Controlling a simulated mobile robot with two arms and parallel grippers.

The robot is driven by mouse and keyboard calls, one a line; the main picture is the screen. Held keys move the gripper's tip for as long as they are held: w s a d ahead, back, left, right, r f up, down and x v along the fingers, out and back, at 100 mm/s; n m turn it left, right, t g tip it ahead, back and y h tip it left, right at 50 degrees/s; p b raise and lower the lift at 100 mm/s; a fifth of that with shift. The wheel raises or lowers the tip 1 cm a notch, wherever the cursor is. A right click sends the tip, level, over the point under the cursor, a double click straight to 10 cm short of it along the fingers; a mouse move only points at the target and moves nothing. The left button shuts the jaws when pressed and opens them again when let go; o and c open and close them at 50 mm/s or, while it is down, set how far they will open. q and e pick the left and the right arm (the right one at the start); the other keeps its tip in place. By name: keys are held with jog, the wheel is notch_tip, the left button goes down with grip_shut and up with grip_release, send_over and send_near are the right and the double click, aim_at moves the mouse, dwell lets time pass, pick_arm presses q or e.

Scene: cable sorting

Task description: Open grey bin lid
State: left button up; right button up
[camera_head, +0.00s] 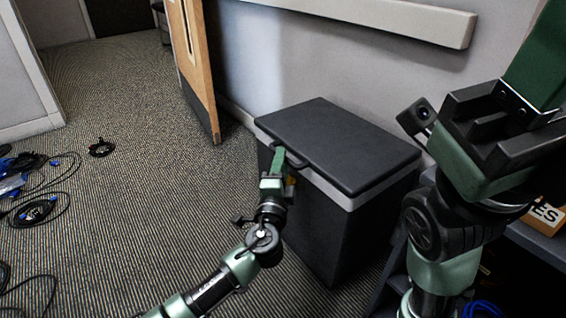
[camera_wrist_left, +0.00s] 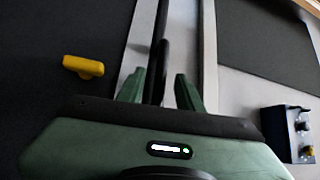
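The grey bin (camera_head: 325,222) stands on the carpet against the wall, with a light rim under its dark lid (camera_head: 335,140). The lid lies flat and shut. A dark handle (camera_head: 296,161) sticks out at the lid's front edge. My left gripper (camera_head: 281,157) is at this handle. In the left wrist view its two green fingers (camera_wrist_left: 159,90) are apart, with the dark handle bar (camera_wrist_left: 160,50) between them, nearer the left finger. My right gripper (camera_head: 535,80) is raised at the upper right, away from the bin; its fingertips are cut off by the frame.
Cables (camera_head: 35,210) and a small black coil (camera_head: 102,148) lie on the carpet at left. A wooden door (camera_head: 195,60) stands open behind the bin. A dark shelf with a labelled box (camera_head: 545,214) is at right. A yellow piece (camera_wrist_left: 83,67) shows beside my left fingers.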

pick_arm(q)
jog(key=shift+w+d+r+b, duration=0.1)
jog(key=shift+w+b, duration=0.1)
jog(key=shift+w, duration=0.45)
jog(key=shift+w+d+r+b, duration=0.1)
jog(key=shift+w+b, duration=0.05)
jog(key=shift+w, duration=0.45)
grip_shut()
jog(key=shift+f, duration=0.1)
dwell(0.4)
